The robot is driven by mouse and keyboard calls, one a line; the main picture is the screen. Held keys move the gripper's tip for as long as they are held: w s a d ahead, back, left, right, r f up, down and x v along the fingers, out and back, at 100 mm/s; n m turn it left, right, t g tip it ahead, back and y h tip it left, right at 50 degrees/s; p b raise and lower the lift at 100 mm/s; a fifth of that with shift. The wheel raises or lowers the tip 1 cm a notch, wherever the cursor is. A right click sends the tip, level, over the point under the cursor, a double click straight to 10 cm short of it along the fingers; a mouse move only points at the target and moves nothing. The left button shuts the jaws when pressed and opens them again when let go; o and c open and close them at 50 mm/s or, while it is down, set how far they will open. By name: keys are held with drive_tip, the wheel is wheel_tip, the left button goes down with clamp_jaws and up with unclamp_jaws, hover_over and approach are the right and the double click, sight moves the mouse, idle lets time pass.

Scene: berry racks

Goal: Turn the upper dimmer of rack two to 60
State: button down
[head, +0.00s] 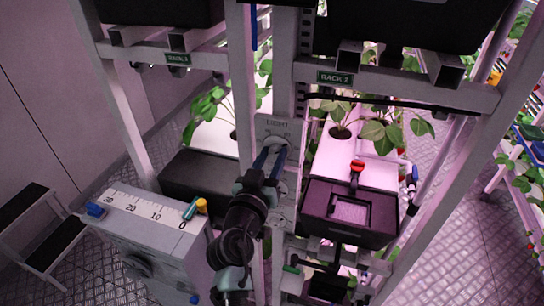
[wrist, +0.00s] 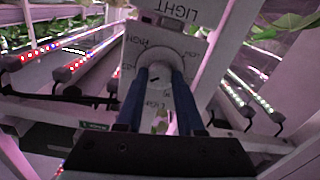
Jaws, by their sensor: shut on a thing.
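A grey panel marked LIGHT (head: 275,124) is on the post left of the RACK 2 sign (head: 335,78). Its round dimmer knob shows in the wrist view (wrist: 159,70), with a scale around it; I cannot read a setting. My gripper (head: 274,150) reaches up to this panel from below. In the wrist view its two blue fingers (wrist: 159,88) stand on either side of the knob and are shut on it. In the head view the fingers and arm hide part of the knob and the lower panel.
A black box with a red-topped fitting (head: 350,222) is right of my arm. A step stool (head: 40,235) is at the far left.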

drive_tip(key=n+b, duration=0.1)
drive_tip(key=n, duration=0.4)
idle(0.4)
drive_tip(key=c, duration=0.5)
unclamp_jaws()
drive_tip(key=shift+b+v, duration=2.25)
drive_tip(key=shift+v, duration=4.3)
